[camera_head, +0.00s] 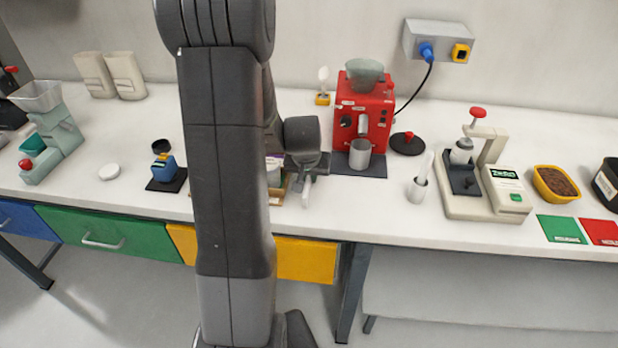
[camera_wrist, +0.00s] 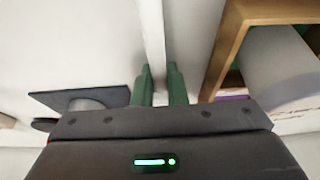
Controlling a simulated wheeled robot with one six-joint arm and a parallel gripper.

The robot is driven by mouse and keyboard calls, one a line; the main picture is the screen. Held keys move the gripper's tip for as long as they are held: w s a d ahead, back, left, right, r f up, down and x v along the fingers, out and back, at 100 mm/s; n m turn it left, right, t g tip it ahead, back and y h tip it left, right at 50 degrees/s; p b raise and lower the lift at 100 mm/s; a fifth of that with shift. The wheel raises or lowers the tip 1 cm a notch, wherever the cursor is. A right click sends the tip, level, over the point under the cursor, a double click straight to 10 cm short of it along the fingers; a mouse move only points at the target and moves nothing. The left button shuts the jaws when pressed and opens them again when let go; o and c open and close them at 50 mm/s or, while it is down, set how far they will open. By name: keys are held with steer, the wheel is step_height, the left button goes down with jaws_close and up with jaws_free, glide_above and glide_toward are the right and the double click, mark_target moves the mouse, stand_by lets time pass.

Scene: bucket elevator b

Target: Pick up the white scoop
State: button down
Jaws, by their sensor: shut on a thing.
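The white scoop (camera_wrist: 154,40) shows in the wrist view as a pale narrow strip running up from between the fingers. My gripper (camera_wrist: 160,85) is shut on it with its green fingers. In the head view my gripper (camera_head: 308,172) is low over the bench, in front of the red coffee machine, and a pale piece, likely the scoop (camera_head: 306,195), points toward the front edge. The bowl of the scoop cannot be made out, and whether it touches the bench is unclear.
A wooden box (camera_wrist: 226,45) with a white container (camera_wrist: 283,65) stands close right of the fingers. The red coffee machine (camera_head: 362,110) with a metal cup (camera_head: 360,154) is behind. A white cup with a brush (camera_head: 419,188) stands right; bench between is clear.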

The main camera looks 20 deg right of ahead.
step_height(320, 180, up, 10)
steer(key=shift+r, duration=0.1)
stand_by(0.4)
stand_by(0.4)
